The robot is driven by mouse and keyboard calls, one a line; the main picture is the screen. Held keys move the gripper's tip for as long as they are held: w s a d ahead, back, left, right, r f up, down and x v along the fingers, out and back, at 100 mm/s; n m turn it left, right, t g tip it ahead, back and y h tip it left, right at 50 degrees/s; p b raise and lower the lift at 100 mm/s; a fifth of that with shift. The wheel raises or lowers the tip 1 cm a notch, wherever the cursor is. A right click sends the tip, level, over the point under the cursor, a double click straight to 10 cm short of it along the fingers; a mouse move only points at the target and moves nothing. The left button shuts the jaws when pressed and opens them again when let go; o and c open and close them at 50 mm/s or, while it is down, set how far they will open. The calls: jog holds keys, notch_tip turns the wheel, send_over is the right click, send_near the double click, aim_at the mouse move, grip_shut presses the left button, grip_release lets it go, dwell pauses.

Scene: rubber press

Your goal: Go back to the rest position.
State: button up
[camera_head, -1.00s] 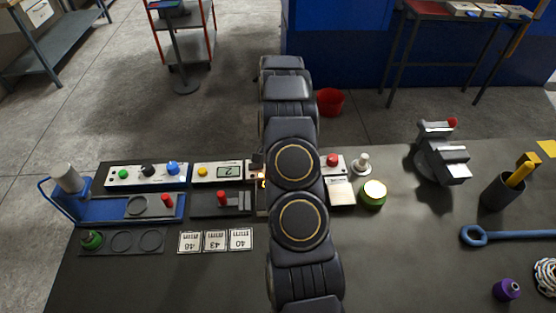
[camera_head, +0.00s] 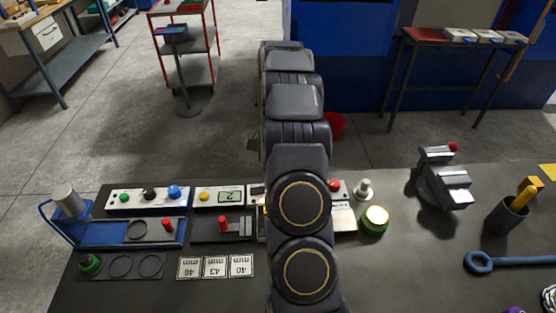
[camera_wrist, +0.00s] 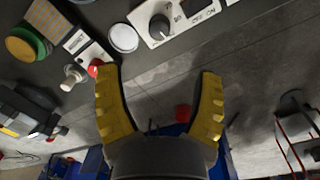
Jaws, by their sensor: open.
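My gripper (camera_wrist: 160,100) shows in the wrist view as two yellow fingers, spread apart with nothing between them. Bare grey bench edge and floor lie beyond the gap. In the head view my arm rises over the middle of the bench and hides the gripper. In the wrist view a control panel with a dark knob (camera_wrist: 160,27) is above the fingers, and a red button (camera_wrist: 96,66) is close by the left finger; I cannot tell the gap between them.
A red bucket (camera_head: 336,125) stands on the floor behind.

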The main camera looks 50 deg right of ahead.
dwell(0.4)
jog(key=s+a+r+n, duration=0.2)
jog(key=a+r+n, duration=0.3)
jog(key=a, duration=0.6)
jog(key=s+a+r+n, duration=0.2)
jog(key=a+r+n, duration=0.1)
jog(key=a+r, duration=0.6)
jog(key=s+a+n, duration=0.4)
jog(key=s+a, duration=0.3)
jog(key=s, duration=0.2)
jog(key=s+a+r+n+g, duration=0.1)
jog(key=s+a+n, duration=0.3)
jog(key=s+a, duration=0.3)
jog(key=s, duration=0.3)
jog(key=shift+r+n, duration=0.3)
jog(key=shift+n, duration=0.1)
jog(key=shift+a, duration=0.1)
